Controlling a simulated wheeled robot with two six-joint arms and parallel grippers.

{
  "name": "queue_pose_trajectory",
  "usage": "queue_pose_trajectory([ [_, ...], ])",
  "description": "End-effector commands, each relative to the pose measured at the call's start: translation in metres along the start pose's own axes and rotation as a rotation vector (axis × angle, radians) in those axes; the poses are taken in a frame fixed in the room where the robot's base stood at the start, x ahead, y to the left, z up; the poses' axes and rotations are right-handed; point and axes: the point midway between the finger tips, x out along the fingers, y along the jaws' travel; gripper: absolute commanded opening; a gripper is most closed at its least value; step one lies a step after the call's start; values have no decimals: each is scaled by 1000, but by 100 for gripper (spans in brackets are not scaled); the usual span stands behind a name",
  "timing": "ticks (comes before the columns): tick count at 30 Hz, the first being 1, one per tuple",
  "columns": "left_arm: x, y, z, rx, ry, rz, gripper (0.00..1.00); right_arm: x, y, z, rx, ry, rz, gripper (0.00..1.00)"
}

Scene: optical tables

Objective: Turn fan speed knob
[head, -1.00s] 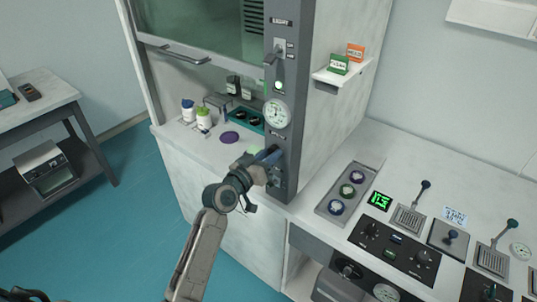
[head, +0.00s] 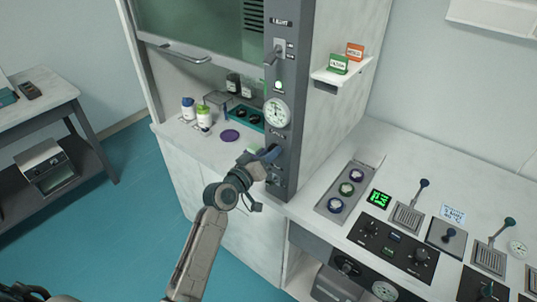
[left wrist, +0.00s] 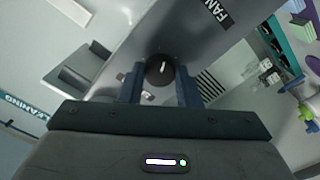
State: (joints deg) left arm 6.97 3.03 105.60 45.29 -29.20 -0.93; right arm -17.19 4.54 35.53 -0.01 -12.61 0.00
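The fan speed knob (left wrist: 160,68) is a round black knob with a white pointer line, on the grey panel under the label starting "FAN". It shows in the left wrist view; in the head view my gripper hides it. My left gripper (head: 270,155) is at the front post of the fume hood, below the round gauge. In the left wrist view its two blue-grey fingers (left wrist: 160,86) stand one on each side of the knob, with a narrow gap on both sides. It looks open and holds nothing. My right gripper is not in view.
Above the gripper are the round gauge (head: 277,113) and a lever switch (head: 274,55) on the post. Bottles (head: 204,116) and a purple disc (head: 230,136) stand inside the hood. The bench to the right carries a black control panel (head: 398,243) and several levers.

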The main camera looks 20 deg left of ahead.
Motion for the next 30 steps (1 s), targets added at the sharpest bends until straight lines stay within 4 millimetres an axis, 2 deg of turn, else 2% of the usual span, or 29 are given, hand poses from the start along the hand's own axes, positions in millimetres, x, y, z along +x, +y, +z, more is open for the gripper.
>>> queue_pose_trajectory([
  [1,0,0,0,0,0,0,38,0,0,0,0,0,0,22],
  [3,0,0,0,0,0,0,52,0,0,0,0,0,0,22],
  [14,-5,-1,1,2,0,-1,52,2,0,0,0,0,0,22],
  [17,-17,-2,2,3,0,-1,52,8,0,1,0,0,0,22],
  [24,-66,-3,3,5,-2,-1,52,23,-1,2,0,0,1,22],
  [30,-97,-2,2,3,-2,-2,52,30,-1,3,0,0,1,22],
])
